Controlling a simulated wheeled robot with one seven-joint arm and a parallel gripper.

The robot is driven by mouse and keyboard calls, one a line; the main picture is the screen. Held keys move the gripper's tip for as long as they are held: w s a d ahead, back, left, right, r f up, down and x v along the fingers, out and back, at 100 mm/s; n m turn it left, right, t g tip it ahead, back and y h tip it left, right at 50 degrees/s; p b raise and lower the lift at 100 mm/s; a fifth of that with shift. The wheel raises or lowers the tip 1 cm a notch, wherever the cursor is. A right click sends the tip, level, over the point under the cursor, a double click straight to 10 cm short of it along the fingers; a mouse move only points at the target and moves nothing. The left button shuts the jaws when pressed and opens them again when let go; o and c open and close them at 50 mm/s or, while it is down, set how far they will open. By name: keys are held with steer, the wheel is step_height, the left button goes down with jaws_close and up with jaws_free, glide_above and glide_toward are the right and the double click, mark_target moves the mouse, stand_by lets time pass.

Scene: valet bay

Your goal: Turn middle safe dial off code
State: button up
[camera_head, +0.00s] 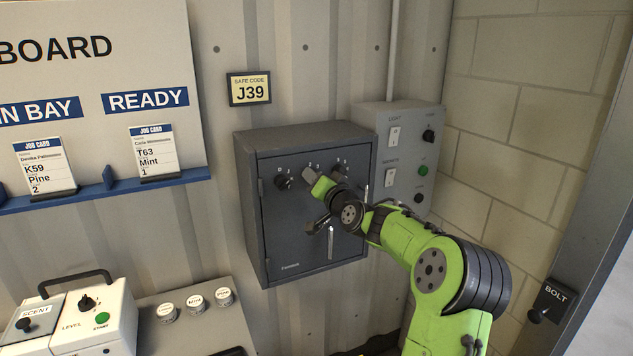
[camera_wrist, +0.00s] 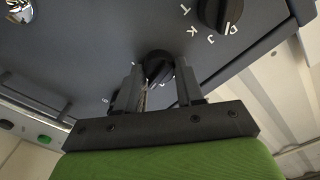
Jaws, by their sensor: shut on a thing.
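The grey safe (camera_head: 300,235) hangs on the corrugated wall, its door closed. Its left dial (camera_head: 283,182) is black with letters around it and also shows in the wrist view (camera_wrist: 221,10). The middle dial (camera_wrist: 157,65) is black and sits between the fingers of my gripper (camera_wrist: 158,78), which is shut on it. In the head view my gripper (camera_head: 311,177) hides most of the middle dial. The right dial is partly hidden behind my arm there. The middle dial's exact setting cannot be read. The safe code sign (camera_head: 249,89) reads J39.
A switch box (camera_head: 400,180) with knobs and rocker switches is right of the safe, close to my arm. A job board (camera_head: 90,90) is at left. Below it are a scent machine (camera_head: 85,325) and several round tins (camera_head: 195,302) on a counter. A bolt switch (camera_head: 548,300) is at far right.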

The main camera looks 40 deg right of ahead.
steer(key=shift+m, duration=0.6)
steer(key=o, duration=1)
steer(key=shift+s, duration=0.1)
steer(key=b+v, duration=0.3)
steer(key=v, duration=1.2)
steer(key=shift+s, duration=0.3)
steer(key=shift+a, duration=0.15)
